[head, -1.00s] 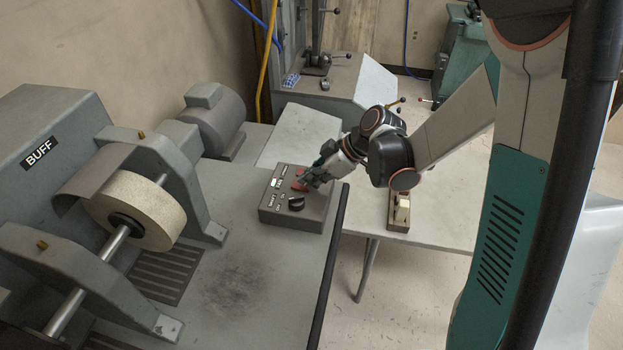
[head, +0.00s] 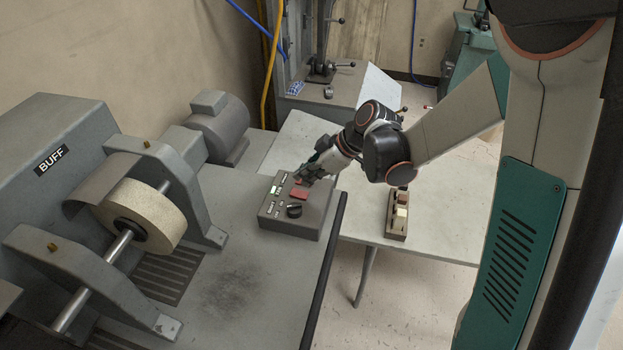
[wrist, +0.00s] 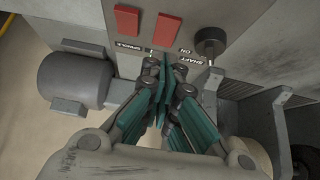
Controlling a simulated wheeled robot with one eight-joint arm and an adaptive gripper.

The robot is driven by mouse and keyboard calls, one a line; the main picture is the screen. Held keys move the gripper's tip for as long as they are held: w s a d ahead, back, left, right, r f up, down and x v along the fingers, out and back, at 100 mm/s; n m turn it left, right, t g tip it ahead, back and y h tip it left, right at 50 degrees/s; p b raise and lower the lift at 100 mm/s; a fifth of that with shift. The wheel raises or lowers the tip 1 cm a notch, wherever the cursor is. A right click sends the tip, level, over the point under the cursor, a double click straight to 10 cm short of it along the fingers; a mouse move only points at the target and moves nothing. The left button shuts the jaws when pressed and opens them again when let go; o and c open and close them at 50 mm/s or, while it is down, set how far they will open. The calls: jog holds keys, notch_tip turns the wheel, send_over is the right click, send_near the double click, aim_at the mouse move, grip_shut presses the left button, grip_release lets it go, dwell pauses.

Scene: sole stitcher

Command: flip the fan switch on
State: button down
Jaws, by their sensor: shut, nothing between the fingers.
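A grey control box (head: 293,224) sits on the right part of the buffing machine's bench. The wrist view shows two red rockers, one on the left (wrist: 127,20) and one on the right (wrist: 165,28), and the knob (wrist: 210,42). I can read "SPINDLE", "SHAFT" and "ON"; I see no legible fan label. My gripper (head: 303,178) is shut and empty at the box's far edge, partly hiding the far rocker. Contact cannot be told. Its fingertips (wrist: 162,52) also show in the wrist view.
The buffing wheel (head: 143,215) and its shaft are left of the box, with a motor (head: 220,125) behind. A pale table (head: 345,215) stands to the right, bearing a small box with a cream switch (head: 400,213). A black rail (head: 325,275) edges the bench.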

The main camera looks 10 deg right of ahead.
jog(key=s+d+r+p, duration=0.2)
jog(key=s+d+r, duration=0.1)
jog(key=d+r, duration=0.3)
jog(key=shift+d, duration=0.65)
jog(key=s+d+r+m+t+h, duration=0.2)
jog(key=s+r+m, duration=0.4)
jog(key=s, duration=0.3)
jog(key=s+d+r+m+t+h, duration=0.2)
jog(key=s+d+r+m+h, duration=0.2)
jog(key=s, duration=0.5)
notch_tip(320, 180, up, 2)
jog(key=m+h, duration=0.1)
jog(key=m, duration=0.2)
jog(key=shift+m, duration=0.3)
